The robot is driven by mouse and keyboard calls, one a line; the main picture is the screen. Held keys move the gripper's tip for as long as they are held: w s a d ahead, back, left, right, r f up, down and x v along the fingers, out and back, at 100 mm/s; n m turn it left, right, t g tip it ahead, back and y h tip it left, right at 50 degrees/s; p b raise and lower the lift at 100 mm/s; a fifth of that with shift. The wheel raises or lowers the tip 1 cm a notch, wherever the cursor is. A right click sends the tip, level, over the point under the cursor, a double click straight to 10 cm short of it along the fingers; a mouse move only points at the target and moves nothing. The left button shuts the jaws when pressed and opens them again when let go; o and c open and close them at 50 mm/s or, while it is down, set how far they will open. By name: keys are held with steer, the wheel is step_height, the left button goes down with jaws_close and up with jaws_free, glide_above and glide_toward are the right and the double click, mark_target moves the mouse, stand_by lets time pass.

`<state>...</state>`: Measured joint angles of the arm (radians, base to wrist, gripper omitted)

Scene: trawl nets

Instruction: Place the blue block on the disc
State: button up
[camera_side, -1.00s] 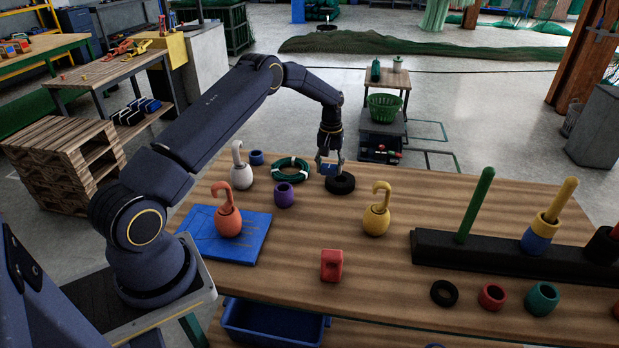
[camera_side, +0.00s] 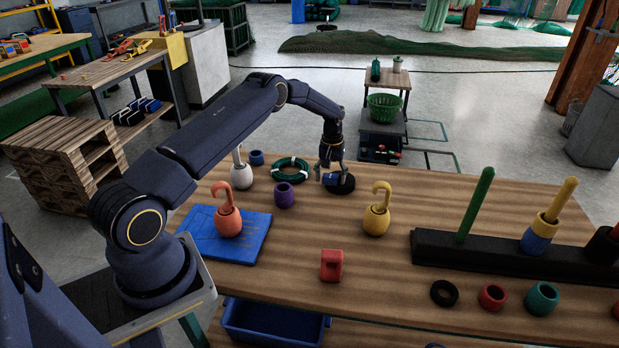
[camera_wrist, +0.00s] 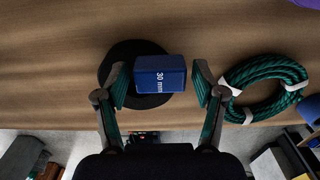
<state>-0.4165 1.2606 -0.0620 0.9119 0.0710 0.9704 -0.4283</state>
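The blue block (camera_wrist: 160,75), marked "30 mm", lies between the fingers of my gripper (camera_wrist: 160,78) in the wrist view. Small gaps show beside the block, so my gripper looks open around it. The black disc (camera_wrist: 109,66) lies on the table under the block, partly hidden by it. The block is off the disc's centre and overhangs its edge, to the right in the wrist view. In the side view the block (camera_side: 331,180) is low at the left part of the disc (camera_side: 346,187), with my gripper (camera_side: 332,176) just above. Whether the block is tilted is unclear.
A green rope coil (camera_side: 290,169) lies close to the disc, with a purple ring (camera_side: 284,195) nearby. A yellow hooked piece (camera_side: 376,212) and a white one (camera_side: 241,172) stand around. A black pegged rack (camera_side: 440,250) is at right. The table between is clear.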

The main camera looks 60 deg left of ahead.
steer(key=shift+r, duration=0.1)
step_height(320, 180, up, 14)
step_height(320, 180, up, 8)
steer(key=r+m+t, duration=0.1)
steer(key=m, duration=0.1)
glide_above(332, 177)
steer(key=s+d, duration=0.2)
steer(key=d, duration=0.3)
steer(key=s+d+r+m+t, duration=0.1)
steer(key=s+d+r+m, duration=0.1)
steer(key=s+d+r, duration=0.5)
steer(key=s+d+r+m+t, duration=0.1)
steer(key=s+d+r, duration=0.2)
steer(key=s+r, duration=0.3)
steer(key=s+d+f+m+t, duration=0.1)
steer(key=s+d, duration=0.1)
steer(key=s, duration=0.4)
steer(key=s+d+f+m, duration=0.1)
steer(key=s+d, duration=0.1)
steer(key=s, duration=0.4)
steer(key=s+d+f+m+t, duration=0.1)
steer(key=s+d+m, duration=0.1)
steer(key=s, duration=0.4)
steer(key=shift+s+d+f+t, duration=0.1)
steer(key=shift+s+f+t, duration=0.1)
steer(key=shift+t, duration=0.1)
